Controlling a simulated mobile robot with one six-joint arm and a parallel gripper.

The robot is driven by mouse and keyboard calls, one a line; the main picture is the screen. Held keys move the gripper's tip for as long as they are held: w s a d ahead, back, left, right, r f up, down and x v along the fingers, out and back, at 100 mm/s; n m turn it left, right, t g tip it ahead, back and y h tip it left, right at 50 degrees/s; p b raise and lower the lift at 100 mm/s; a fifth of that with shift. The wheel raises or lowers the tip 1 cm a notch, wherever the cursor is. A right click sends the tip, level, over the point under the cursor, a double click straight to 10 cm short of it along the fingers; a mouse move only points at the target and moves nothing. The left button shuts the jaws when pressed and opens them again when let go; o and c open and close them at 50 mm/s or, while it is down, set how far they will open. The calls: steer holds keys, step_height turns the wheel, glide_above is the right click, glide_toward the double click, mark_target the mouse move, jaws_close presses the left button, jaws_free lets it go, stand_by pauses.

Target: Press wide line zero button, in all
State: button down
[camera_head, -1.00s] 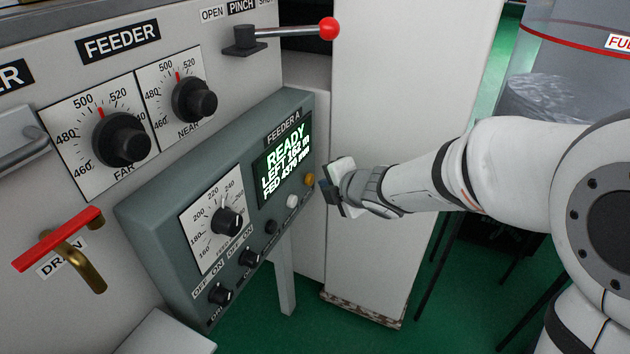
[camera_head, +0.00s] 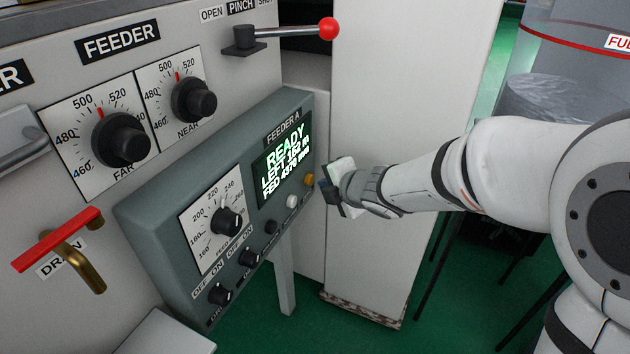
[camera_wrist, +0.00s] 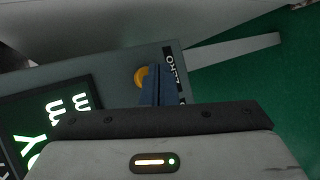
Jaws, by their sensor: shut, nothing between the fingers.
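The yellow button (camera_head: 309,180) sits at the right end of the Feeder A control panel (camera_head: 150,225), below its lit display (camera_head: 284,168). In the wrist view the yellow button (camera_wrist: 141,77) shows beside a dark label (camera_wrist: 174,65) that seems to read "ZERO", partly covered by my fingers. My gripper (camera_head: 326,188) is shut and empty, just right of the yellow button in the head view. In the wrist view its blue fingertips (camera_wrist: 157,84) overlap the button's right edge. I cannot tell whether they touch it. The display reads READY, with LEFT and FED values below.
A white button (camera_head: 291,201) and a black one (camera_head: 271,227) lie along the panel's lower edge, with a dial (camera_head: 227,221) and two knobs further left. A red-knobbed lever (camera_head: 328,29) sticks out above. A pale upright panel (camera_head: 390,130) stands behind my gripper.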

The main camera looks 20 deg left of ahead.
steer(key=shift+a, duration=0.4)
steer(key=shift+a, duration=0.45)
stand_by(0.6)
steer(key=shift+d, duration=0.85)
steer(key=shift+s+d+p, duration=0.2)
steer(key=shift+d+p, duration=0.45)
steer(key=shift+d, duration=1.85)
